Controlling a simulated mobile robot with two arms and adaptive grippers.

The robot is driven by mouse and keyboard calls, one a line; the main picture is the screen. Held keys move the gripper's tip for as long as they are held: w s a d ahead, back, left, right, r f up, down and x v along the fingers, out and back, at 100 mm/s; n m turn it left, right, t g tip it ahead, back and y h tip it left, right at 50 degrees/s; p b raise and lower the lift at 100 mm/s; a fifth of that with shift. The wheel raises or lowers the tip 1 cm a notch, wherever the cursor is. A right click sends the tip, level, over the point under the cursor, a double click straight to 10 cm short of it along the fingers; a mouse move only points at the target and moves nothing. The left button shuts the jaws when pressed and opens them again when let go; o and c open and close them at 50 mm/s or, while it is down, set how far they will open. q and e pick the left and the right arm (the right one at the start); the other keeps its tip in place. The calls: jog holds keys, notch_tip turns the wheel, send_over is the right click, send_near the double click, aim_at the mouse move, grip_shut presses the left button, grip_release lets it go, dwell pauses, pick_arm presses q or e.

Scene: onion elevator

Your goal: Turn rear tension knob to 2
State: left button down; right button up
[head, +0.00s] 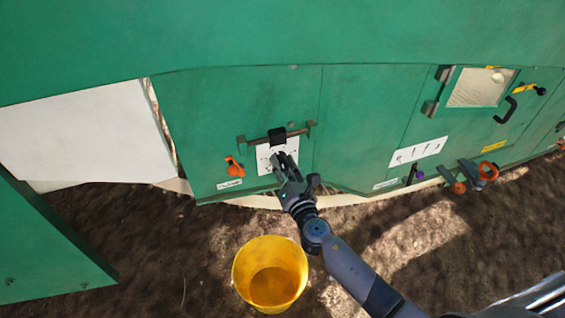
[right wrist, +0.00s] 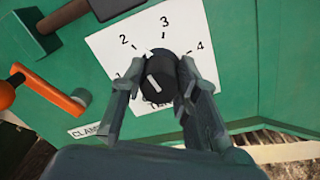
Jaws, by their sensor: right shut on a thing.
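The tension knob (right wrist: 164,76) is black and round, with a white mark on its face. It sits on a white dial plate (right wrist: 108,46) numbered 1 to 4. The white mark lies on the knob's left part; I cannot tell exactly which number it points at. My right gripper (right wrist: 157,92) is shut on the knob, one finger on each side, and the fingers hide the lower part of the dial. In the head view my right gripper (head: 284,166) covers the knob in front of the white plate (head: 264,156). My left gripper is not in view.
An orange clamp handle (head: 234,167) is left of the dial. A bar with a black block (head: 277,137) runs just above it. Other knobs and levers (head: 480,173) are farther right along the green machine (head: 365,120).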

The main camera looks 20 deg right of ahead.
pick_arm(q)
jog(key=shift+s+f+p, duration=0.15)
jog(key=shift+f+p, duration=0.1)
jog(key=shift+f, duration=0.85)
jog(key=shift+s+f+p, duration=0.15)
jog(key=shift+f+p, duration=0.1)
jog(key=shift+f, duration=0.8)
pick_arm(e)
jog(key=shift+a+f+n, duration=0.1)
jog(key=shift+n, duration=1.6)
jog(key=o, duration=1.2)
jog(key=shift+c, duration=0.2)
jog(key=s, duration=1.2)
jog(key=shift+d, duration=0.25)
jog(key=shift+d, duration=0.1)
